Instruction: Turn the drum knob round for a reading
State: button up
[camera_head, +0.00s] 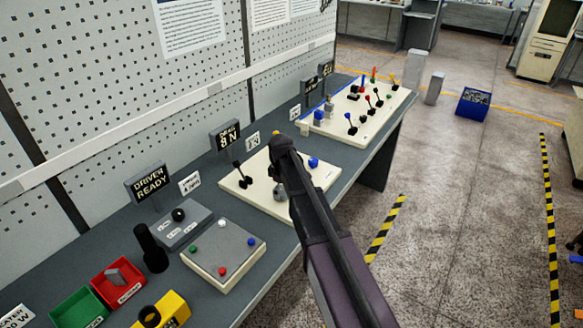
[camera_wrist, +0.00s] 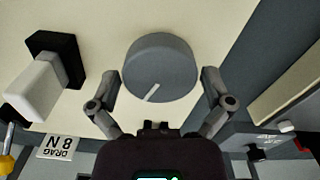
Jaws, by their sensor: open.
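The drum knob (camera_wrist: 158,70) is a round grey dial with a white pointer line, which points to the lower left in the wrist view. It stands on a cream panel (camera_wrist: 205,30). My gripper (camera_wrist: 160,76) is open, with one finger on each side of the knob. Gaps seem to show between fingers and knob; whether either touches is unclear. In the head view my arm end (camera_head: 283,148) hangs over the middle cream panel (camera_head: 322,178) and hides much of it.
A black and grey lever (camera_wrist: 40,78) stands left of the knob in the wrist view. A sign (camera_head: 226,136) reads DRAG 8 N. A blue button (camera_head: 313,162) is on the same panel. A button box (camera_head: 225,258) and another lever panel (camera_head: 345,125) flank it.

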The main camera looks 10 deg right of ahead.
aim_at(284, 192)
jog(key=n, duration=1.4)
jog(key=shift+n, duration=0.4)
jog(key=shift+r+p, duration=0.35)
notch_tip(284, 192, up, 13)
jog(key=p, duration=1.3)
jog(key=shift+s+d+f+m, duration=0.1)
jog(key=shift+s+d+m, duration=0.4)
jog(key=shift+s+m, duration=0.3)
jog(key=shift+s+d+f+m, duration=0.1)
jog(key=shift+s+d+m, duration=0.35)
jog(key=shift+s+m, duration=0.3)
jog(key=shift+s+d+m, duration=0.5)
jog(key=shift+s+m, duration=0.1)
jog(key=shift+m, duration=0.35)
